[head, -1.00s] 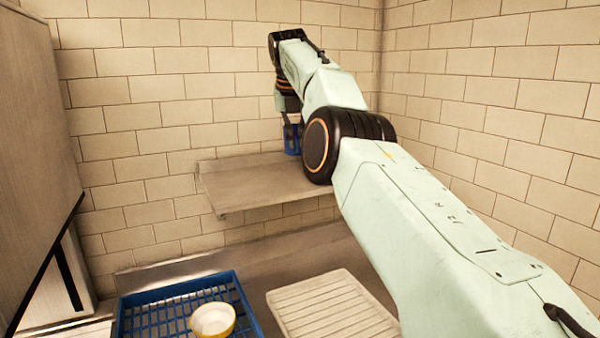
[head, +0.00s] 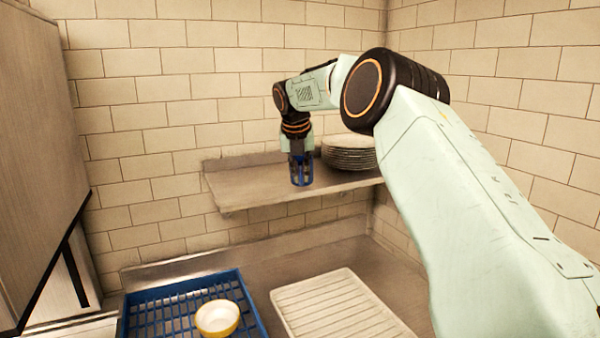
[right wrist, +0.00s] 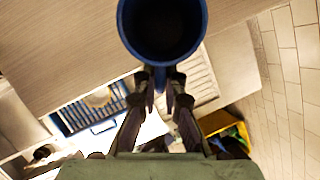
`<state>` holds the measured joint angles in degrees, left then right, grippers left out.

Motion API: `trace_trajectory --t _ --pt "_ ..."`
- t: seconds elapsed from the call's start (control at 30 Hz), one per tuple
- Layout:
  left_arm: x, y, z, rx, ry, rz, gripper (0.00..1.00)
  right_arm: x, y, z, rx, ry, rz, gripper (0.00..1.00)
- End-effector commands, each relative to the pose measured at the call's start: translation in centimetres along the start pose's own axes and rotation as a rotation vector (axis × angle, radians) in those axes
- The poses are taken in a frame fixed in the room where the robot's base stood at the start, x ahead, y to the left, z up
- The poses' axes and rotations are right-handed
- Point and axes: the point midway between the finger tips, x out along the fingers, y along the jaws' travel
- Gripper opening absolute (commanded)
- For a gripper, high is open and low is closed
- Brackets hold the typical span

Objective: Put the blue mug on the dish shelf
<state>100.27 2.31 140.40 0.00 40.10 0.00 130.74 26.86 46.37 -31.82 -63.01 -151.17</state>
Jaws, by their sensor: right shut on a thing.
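The blue mug (head: 301,173) is in my right gripper (head: 300,158), at the wall-mounted dish shelf (head: 250,188). In the head view the mug appears upright over the shelf, left of the plate stack; I cannot tell whether its base touches the shelf. In the right wrist view the mug (right wrist: 163,35) shows its dark open mouth, and the fingers of the right gripper (right wrist: 160,85) close on its near side, at the handle. My left gripper is not in view.
A stack of plates (head: 348,152) stands on the shelf's right part. Below are a blue rack (head: 140,318) with a yellow bowl (head: 218,319) and a ribbed white drainboard (head: 335,308). A grey panel (head: 35,130) stands at left. The shelf's left part is clear.

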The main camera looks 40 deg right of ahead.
Motion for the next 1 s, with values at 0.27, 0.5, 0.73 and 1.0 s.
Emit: trace_trajectory --t 0.27,0.5,0.73,1.0 --pt "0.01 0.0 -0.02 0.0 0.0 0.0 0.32 0.01 0.12 0.02 -0.002 -0.002 0.001 0.0" --pt "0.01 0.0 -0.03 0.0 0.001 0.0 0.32 0.56 0.16 -0.21 -0.002 -0.002 0.001 0.0" --pt "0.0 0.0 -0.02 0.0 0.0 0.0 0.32 0.8 0.17 -0.35 -0.003 0.0 0.0 0.21" --pt "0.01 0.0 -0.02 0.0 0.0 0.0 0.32 0.79 0.19 -0.34 -0.003 0.0 0.0 0.32"
